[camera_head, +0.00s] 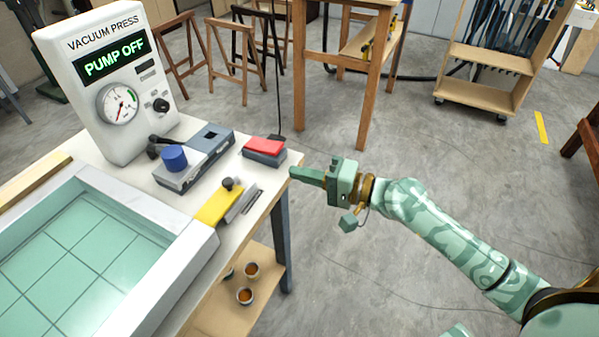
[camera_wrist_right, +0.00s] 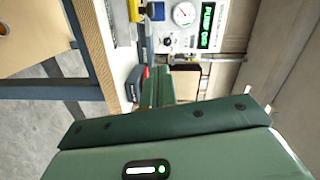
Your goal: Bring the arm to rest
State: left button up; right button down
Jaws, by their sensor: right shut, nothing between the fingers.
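My right arm comes in from the lower right in the head view. Its gripper (camera_head: 297,173) is shut and empty, with the fingertips pointing left by the front right corner of the worktable (camera_head: 270,190). The fingers also show in the right wrist view (camera_wrist_right: 160,82), pressed together with nothing held. From these views I cannot tell whether the fingertips are over the table edge or just short of it. A red and dark block (camera_head: 264,150) lies on the table close to the fingertips, apart from them. My left gripper does not show.
The vacuum press (camera_head: 105,80) reads "PUMP OFF". A grey box with a blue knob (camera_head: 174,158), a yellow item (camera_head: 218,206) and a white-walled tray (camera_head: 200,255) crowd the table. Small cups (camera_head: 245,296) stand on the lower shelf. The floor (camera_head: 400,270) around my arm is open.

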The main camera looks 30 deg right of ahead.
jog(key=w+d+f+n+h, duration=0.2)
jog(key=d+f+h, duration=0.5)
jog(key=f, duration=0.7)
jog(key=s+d+f+n+g+h, duration=0.1)
jog(key=s+d+f, duration=0.25)
jog(key=f, duration=0.25)
jog(key=s+d+f+n+g+h+p, duration=0.1)
jog(key=s+d+f+g, duration=0.1)
jog(key=s+f, duration=0.35)
jog(key=s+d+f+n+g+h, duration=0.1)
jog(key=s+d+f+h, duration=0.1)
jog(key=f, duration=0.5)
jog(key=s+a+f+n+g+h+p, duration=0.1)
jog(key=s+f+n+g, duration=0.1)
jog(key=s+f, duration=0.55)
jog(key=s+f+n+g+p, duration=0.1)
jog(key=s+f+n+g, duration=0.3)
jog(key=s, duration=0.7)
jog(key=s+a+f+g, duration=0.1)
jog(key=s+a, duration=0.2)
jog(key=s, duration=0.5)
jog(key=s+a+f+g, duration=0.1)
jog(key=s+a, duration=0.2)
jog(key=s, duration=0.4)
jog(key=s+a+f+g+p, duration=0.1)
jog(key=s+a+f, duration=0.1)
jog(key=s, duration=0.6)
jog(key=shift+s+a, duration=0.3)
jog(key=shift+a, duration=0.4)
